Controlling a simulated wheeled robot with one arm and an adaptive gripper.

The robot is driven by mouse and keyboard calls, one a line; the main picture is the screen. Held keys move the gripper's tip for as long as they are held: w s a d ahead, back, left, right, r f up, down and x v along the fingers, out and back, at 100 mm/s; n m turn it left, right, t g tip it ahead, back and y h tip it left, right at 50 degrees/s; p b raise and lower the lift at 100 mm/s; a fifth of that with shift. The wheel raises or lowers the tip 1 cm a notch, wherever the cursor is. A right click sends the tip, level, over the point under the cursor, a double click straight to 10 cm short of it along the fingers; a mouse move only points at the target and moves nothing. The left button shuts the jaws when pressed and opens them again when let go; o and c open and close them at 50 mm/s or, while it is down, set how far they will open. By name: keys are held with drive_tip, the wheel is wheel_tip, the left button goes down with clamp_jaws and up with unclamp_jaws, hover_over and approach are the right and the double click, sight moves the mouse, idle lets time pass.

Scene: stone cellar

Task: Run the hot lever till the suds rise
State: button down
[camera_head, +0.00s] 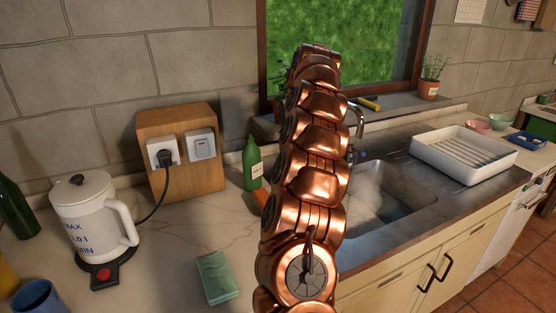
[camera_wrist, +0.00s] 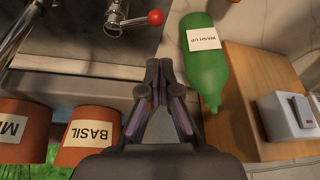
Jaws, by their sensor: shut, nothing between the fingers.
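In the wrist view a lever with a red knob (camera_wrist: 155,17) sticks out from a metal tap fitting (camera_wrist: 113,20) above the dark counter. My gripper (camera_wrist: 158,63) is shut and empty. Its fingertips lie below the red knob in the picture, apart from it. In the head view my copper arm hides my gripper and much of the tap. The tap's curved spout (camera_head: 360,122) shows just right of the arm. The sink (camera_head: 408,212) holds pale suds (camera_head: 368,188), below the rim. Whether water runs cannot be told.
A green wash-up bottle (camera_wrist: 207,65) stands close right of my gripper, beside a wooden socket box (camera_wrist: 262,85). Basil (camera_wrist: 88,135) and another labelled pot (camera_wrist: 25,130) are at left. A white drying tray (camera_head: 462,153) is right of the sink; a kettle (camera_head: 90,220) stands left.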

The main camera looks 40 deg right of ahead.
drive_tip(key=shift+p+x, duration=1.15)
drive_tip(key=shift+x, duration=3.8)
